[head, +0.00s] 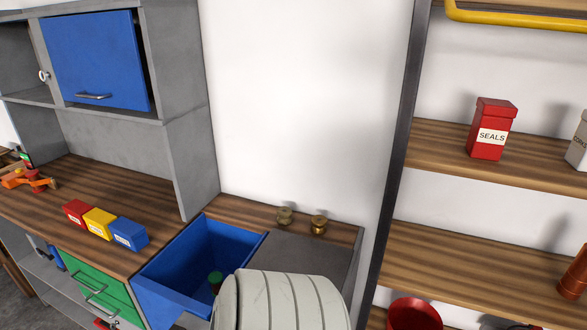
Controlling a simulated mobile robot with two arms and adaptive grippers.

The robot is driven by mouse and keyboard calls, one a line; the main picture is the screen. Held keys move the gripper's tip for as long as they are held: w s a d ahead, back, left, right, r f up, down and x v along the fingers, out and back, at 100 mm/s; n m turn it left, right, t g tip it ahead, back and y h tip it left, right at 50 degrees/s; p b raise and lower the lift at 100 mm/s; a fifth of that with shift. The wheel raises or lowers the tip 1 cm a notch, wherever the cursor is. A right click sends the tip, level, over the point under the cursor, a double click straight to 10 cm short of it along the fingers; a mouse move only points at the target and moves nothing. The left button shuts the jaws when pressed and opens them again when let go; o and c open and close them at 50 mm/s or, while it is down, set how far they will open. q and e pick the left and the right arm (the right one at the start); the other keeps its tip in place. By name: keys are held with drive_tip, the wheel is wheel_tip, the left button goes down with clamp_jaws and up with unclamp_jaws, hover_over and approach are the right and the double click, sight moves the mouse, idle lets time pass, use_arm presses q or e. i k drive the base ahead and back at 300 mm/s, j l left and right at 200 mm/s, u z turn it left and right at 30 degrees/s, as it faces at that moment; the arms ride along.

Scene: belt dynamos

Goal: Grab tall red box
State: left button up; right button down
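The tall red box (487,130) stands upright on a wooden shelf at the right of the head view. It has a lid and a white label reading "SEALS". Its front and one side show, and nothing covers it. Neither of my grippers shows in this view, so I cannot see where they are relative to the box.
A pale container (580,140), cut by the frame edge, stands right of the box on the same shelf (440,140). A dark upright post (399,130) edges the shelving on its left. Small red, yellow and blue boxes (100,223) sit on the left bench.

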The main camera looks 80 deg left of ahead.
sight(493, 120)
drive_tip(key=u, duration=1.45)
drive_tip(key=j, duration=0.1)
